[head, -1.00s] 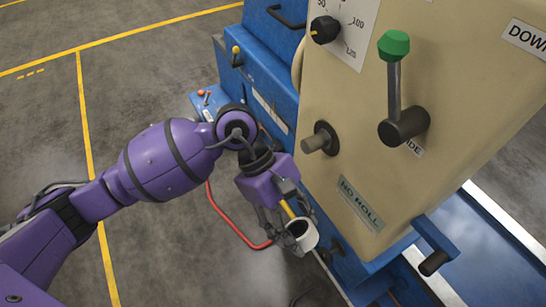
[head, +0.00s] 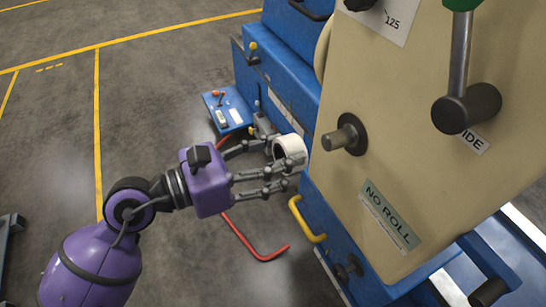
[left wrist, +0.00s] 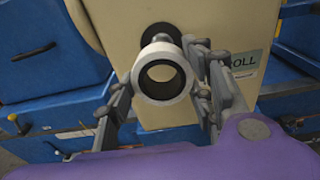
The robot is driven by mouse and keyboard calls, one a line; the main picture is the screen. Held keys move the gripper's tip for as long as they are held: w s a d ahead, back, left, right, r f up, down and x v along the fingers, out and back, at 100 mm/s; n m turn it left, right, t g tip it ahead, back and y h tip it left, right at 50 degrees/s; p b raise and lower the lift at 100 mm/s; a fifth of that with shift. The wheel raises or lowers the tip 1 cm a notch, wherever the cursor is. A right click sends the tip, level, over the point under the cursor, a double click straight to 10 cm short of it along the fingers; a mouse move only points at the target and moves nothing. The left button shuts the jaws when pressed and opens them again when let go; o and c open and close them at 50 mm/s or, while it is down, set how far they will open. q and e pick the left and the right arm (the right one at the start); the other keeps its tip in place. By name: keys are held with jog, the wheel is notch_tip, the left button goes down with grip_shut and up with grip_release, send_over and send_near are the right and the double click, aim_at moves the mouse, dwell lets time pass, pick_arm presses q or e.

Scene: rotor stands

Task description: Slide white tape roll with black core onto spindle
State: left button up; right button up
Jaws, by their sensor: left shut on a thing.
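The white tape roll with a black core (head: 291,149) is held between the fingers of my left gripper (head: 283,162). In the left wrist view the roll (left wrist: 140,78) shows its open core facing the camera, with fingers on both sides. The metal spindle (head: 338,139) sticks out of a dark round collar on the cream machine panel. In the head view the roll is just left of and slightly below the spindle, and looks apart from it. In the left wrist view the spindle (left wrist: 161,34) is behind the roll's upper rim, partly hidden. My right gripper is out of view.
The cream panel (head: 400,150) carries a "NO ROLL" label (head: 388,215) and a lever with a dark hub (head: 466,108). A yellow handle (head: 306,219) is below the roll on the blue base. A small blue shelf (head: 227,111) stands behind the gripper. Open floor is at left.

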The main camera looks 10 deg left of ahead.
aim_at(324, 142)
pick_arm(q)
jog(key=shift+p+x, duration=0.3)
jog(key=shift+x, duration=1.7)
jog(key=shift+w+d+p, duration=0.25)
jog(key=shift+d+p, duration=0.05)
jog(key=shift+d, duration=0.1)
jog(key=shift+w+d, duration=0.15)
jog(key=shift+d, duration=0.05)
jog(key=shift+w+d+p, duration=0.15)
jog(key=shift+d+p, duration=0.05)
jog(key=shift+p, duration=0.1)
jog(key=shift+f, duration=0.1)
jog(key=shift+w+d, duration=0.25)
jog(key=shift+d, duration=0.05)
jog(key=shift+p+x, duration=0.4)
jog(key=shift+x, duration=0.7)
jog(key=shift+w+d, duration=0.15)
jog(key=shift+d, duration=0.1)
